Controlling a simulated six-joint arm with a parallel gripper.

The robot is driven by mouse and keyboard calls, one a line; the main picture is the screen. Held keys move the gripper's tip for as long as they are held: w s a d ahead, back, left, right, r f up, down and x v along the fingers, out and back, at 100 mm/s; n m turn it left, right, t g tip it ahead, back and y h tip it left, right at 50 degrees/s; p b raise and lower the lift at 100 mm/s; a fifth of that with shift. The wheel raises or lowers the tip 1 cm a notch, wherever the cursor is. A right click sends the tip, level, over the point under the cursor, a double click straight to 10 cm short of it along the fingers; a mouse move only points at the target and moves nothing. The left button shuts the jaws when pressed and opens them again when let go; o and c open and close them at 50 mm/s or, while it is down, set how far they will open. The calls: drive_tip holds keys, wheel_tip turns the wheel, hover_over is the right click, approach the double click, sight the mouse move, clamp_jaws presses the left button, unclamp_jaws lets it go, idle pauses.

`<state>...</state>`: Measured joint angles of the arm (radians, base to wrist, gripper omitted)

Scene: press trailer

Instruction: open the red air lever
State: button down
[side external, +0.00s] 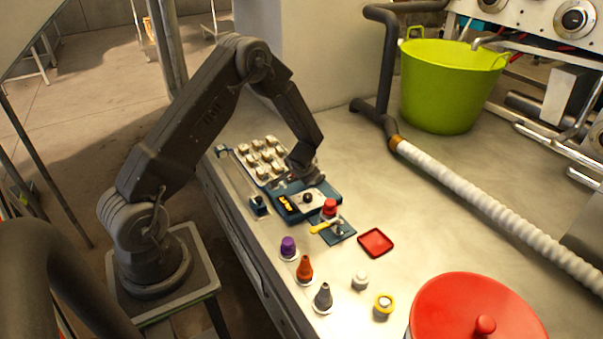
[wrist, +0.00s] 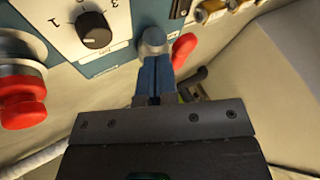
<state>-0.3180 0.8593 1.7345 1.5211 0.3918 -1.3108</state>
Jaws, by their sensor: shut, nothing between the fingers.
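The red air lever (wrist: 184,50) shows in the wrist view as a short red handle beside a grey round fitting (wrist: 153,40) at the edge of the control panel. My gripper (wrist: 155,68) has its blue fingers shut together with nothing between them. The fingertips are right at the grey fitting, just left of the red handle; I cannot tell whether they touch either. In the side view my wrist is low over the far end of the blue control panel (side external: 327,187), and the lever cannot be made out there.
The panel carries a black dial (wrist: 93,30) and a red mushroom knob (wrist: 22,105). A yellow-handled valve (side external: 320,227), a red tray (side external: 376,243) and several small caps stand in front. A green bucket (side external: 445,85) stands far right.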

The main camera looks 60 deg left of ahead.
drive_tip(key=d, duration=0.3)
drive_tip(key=shift+d, duration=0.1)
drive_tip(key=s+a+r+v, duration=0.1)
drive_tip(key=s+a+v, duration=0.1)
drive_tip(key=v, duration=2.4)
drive_tip(key=s+d+r+m+h, duration=0.1)
drive_tip(key=s+d+r+h, duration=0.2)
drive_tip(key=s+d, duration=0.3)
drive_tip(key=s+d+r+m+t+h, duration=0.1)
drive_tip(key=s+d+r+h, duration=0.2)
drive_tip(key=s+d+r, duration=0.2)
drive_tip(key=s+d, duration=0.1)
drive_tip(key=s, duration=0.1)
drive_tip(key=shift+s+r+m+t, duration=0.3)
drive_tip(key=shift+s+r, duration=0.1)
drive_tip(key=shift+w+a, duration=0.1)
